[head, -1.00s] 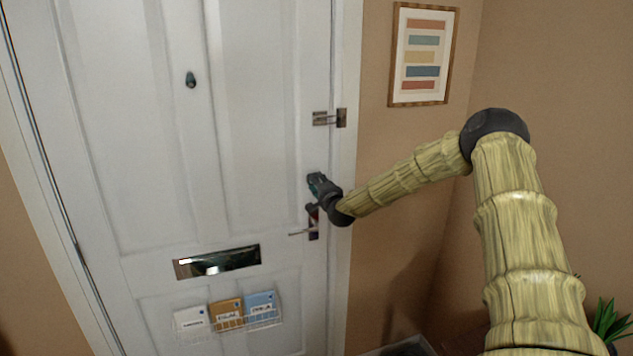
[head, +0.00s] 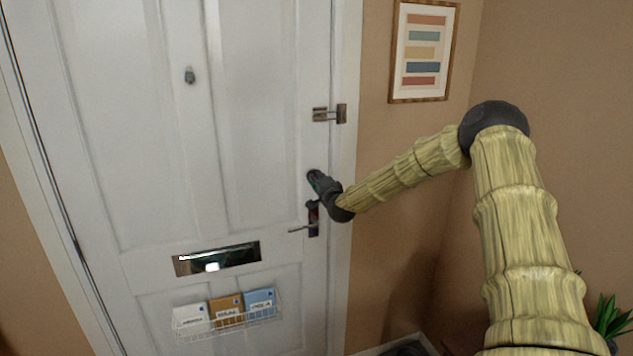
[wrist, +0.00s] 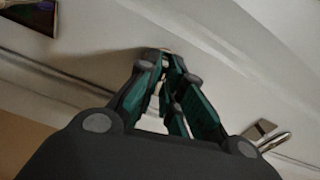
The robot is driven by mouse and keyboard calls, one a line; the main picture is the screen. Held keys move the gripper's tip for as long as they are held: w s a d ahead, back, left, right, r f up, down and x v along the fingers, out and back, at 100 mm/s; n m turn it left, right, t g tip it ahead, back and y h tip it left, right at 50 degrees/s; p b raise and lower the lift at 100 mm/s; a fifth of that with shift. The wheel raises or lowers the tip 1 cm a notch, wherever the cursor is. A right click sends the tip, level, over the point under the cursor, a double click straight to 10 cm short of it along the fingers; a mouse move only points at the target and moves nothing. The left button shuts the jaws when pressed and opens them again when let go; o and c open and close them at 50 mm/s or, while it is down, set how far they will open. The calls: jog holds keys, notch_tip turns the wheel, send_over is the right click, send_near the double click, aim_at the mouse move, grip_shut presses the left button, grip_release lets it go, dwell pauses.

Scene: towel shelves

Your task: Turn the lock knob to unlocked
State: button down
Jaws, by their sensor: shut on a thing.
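My gripper (head: 315,177) is at the right side of the white door (head: 265,110), just above the handle (head: 300,229). In the wrist view, my gripper (wrist: 166,62) has its teal fingers closed together against the door face, around a small pale piece of the lock knob (wrist: 164,63). The fingers hide most of the knob, so its turned position cannot be read. In the head view the knob is hidden behind my gripper.
A metal latch (head: 329,114) sits higher on the door edge and also shows in the wrist view (wrist: 260,136). Below are a mail slot (head: 217,259) and a wire letter rack (head: 228,322). A framed picture (head: 422,52) hangs on the right wall.

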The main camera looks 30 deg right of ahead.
jog(key=shift+n+b, duration=6.65)
jog(key=shift+n, duration=1.25)
jog(key=c, duration=1.6)
grip_release()
jog(key=shift+o, duration=0.2)
jog(key=v, duration=1.2)
